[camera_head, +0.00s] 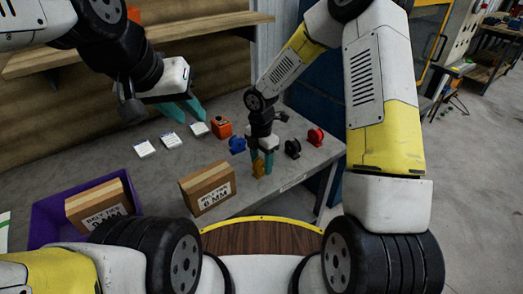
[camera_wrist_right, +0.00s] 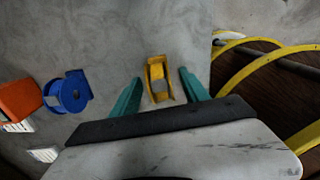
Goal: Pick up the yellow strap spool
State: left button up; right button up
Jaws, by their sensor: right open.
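The yellow strap spool (camera_head: 258,168) stands on the grey table near its front edge. It also shows in the right wrist view (camera_wrist_right: 158,80), between the two teal fingers. My right gripper (camera_head: 263,162) is open above and around the spool, pointing down. In the right wrist view its fingertips (camera_wrist_right: 160,76) lie on either side of the spool, with a visible gap on both sides. My left gripper (camera_head: 188,112) hangs over the back left of the table. Its teal fingers are apart with nothing between them.
Blue (camera_head: 237,144), black (camera_head: 292,149) and red (camera_head: 315,137) spools and an orange device (camera_head: 221,127) stand near the right gripper. A cardboard box (camera_head: 207,187) is left of it. A purple bin (camera_head: 41,222) holds another box. White cards (camera_head: 171,141) lie farther back.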

jog(key=shift+f, duration=0.85)
jog(key=shift+c, duration=0.4)
grip_shut()
jog(key=shift+r, duration=0.1)
